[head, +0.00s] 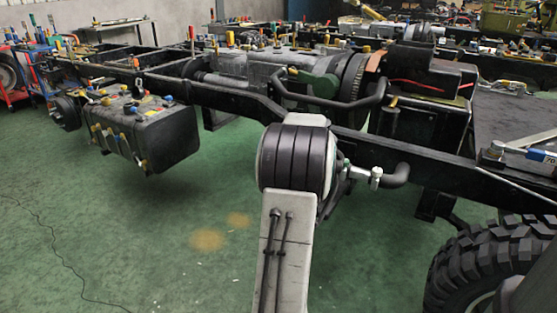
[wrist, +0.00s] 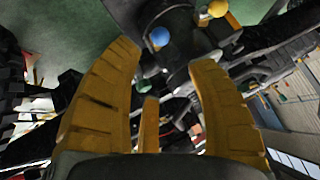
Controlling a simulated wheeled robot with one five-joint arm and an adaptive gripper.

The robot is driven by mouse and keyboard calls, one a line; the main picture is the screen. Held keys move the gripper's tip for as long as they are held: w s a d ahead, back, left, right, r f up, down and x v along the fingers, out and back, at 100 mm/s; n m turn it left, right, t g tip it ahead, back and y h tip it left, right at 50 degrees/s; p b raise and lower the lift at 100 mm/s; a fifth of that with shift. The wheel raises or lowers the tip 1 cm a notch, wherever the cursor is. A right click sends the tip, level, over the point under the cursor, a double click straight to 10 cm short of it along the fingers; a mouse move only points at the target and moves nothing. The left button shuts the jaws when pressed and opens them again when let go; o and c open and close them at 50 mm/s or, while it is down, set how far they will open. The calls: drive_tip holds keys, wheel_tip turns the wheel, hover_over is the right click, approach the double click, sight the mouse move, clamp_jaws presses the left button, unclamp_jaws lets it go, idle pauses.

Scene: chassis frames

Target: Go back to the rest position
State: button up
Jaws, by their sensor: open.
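My gripper (wrist: 165,62) shows in the wrist view with its yellow-brown ribbed fingers spread apart and nothing between them. Beyond the fingertips are dark chassis parts, with a blue ball-like cap (wrist: 160,37) and a yellow one (wrist: 218,8). In the head view my arm rises from the bottom centre to a dark ribbed joint in front of the chassis frame (head: 440,167). The gripper itself is hidden behind that joint in the head view.
A dark tank with colored caps (head: 160,135) hangs at the frame's left. A big tyre (head: 480,255) stands at the lower right. A loose tool (head: 525,150) lies on the right side. Green floor (head: 150,240) is clear at the lower left, apart from a thin cable (head: 60,250).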

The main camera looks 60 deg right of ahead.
idle(0.3)
drive_tip(key=w+a+r+n+t+y+p, duration=0.1)
drive_tip(key=w+a+r+n+p, duration=0.25)
drive_tip(key=a+r, duration=0.4)
drive_tip(key=w+a+r+n+y+p, duration=0.2)
drive_tip(key=w+a+r+p, duration=0.25)
drive_tip(key=a, duration=0.65)
drive_tip(key=w+a+r+n+t+y+p, duration=0.15)
drive_tip(key=w+a+r+p, duration=0.3)
drive_tip(key=a, duration=0.45)
drive_tip(key=s+a+r+n+y+p, duration=0.1)
drive_tip(key=s+a+r+n+p, duration=0.2)
drive_tip(key=a, duration=0.4)
drive_tip(key=s+a+r+n+y+p, duration=0.1)
drive_tip(key=a+r+n+p, duration=0.1)
drive_tip(key=a+r+p, duration=0.35)
drive_tip(key=s+a+r+n+g+y+p, duration=0.1)
drive_tip(key=s+a+r+n+g+p, duration=0.1)
drive_tip(key=s+a+n+p, duration=0.4)
drive_tip(key=s+a+r, duration=0.1)
drive_tip(key=s+a, duration=0.3)
drive_tip(key=a, duration=0.4)
drive_tip(key=shift+s+n+y+p, duration=0.3)
drive_tip(key=shift+s+y+p, duration=0.05)
drive_tip(key=shift+s+p, duration=0.05)
drive_tip(key=shift+r, duration=0.1)
